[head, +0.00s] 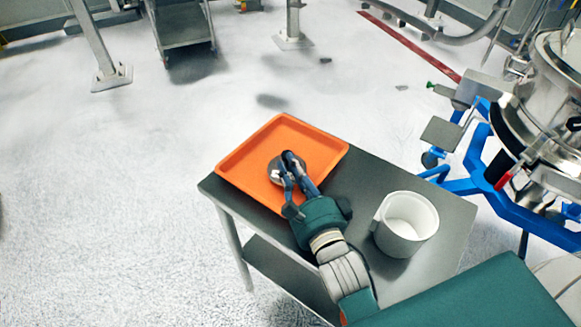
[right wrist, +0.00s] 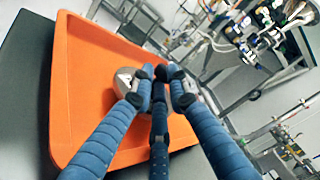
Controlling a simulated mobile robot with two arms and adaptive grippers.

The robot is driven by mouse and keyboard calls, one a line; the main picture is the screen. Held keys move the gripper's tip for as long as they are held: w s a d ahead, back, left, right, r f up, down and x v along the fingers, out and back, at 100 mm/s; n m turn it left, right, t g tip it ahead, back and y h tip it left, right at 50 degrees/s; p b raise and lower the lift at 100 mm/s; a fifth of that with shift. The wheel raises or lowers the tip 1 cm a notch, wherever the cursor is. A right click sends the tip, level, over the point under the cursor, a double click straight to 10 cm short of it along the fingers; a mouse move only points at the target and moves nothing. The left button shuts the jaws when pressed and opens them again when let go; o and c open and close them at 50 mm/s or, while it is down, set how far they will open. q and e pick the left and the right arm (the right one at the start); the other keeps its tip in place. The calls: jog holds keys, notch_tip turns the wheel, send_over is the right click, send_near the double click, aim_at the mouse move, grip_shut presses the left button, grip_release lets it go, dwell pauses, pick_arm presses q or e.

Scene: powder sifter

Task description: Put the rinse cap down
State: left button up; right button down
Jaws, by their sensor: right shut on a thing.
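The rinse cap (head: 276,171) is a round, shiny metal piece. My right gripper (head: 290,166) is shut on it, over the orange tray (head: 243,152). In the right wrist view the blue fingers of my right gripper (right wrist: 162,88) close around the cap (right wrist: 123,83), and they hide its middle. The tray (right wrist: 78,100) lies below it. I cannot tell whether the cap touches the tray floor. My left gripper is not in view.
The tray lies on the left part of a grey table (head: 455,215). A white jug (head: 405,225) stands on the table right of my right arm. A steel sifter (head: 550,95) on a blue frame (head: 480,160) stands at the right. The rest of the tray looks empty.

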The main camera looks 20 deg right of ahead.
jog(key=shift+f, duration=0.45)
jog(key=c, duration=1.9)
grip_release()
jog(key=shift+s+f, duration=0.1)
jog(key=shift+c, duration=0.2)
jog(key=shift+f, duration=0.1)
jog(key=shift+r, duration=0.4)
jog(key=shift+s+r, duration=0.2)
jog(key=shift+s, duration=0.05)
jog(key=s, duration=0.3)
jog(key=s+p, duration=0.1)
jog(key=s, duration=0.7)
jog(key=shift+s+d+r+p, duration=0.15)
jog(key=shift+r+p, duration=0.1)
jog(key=shift+p, duration=0.15)
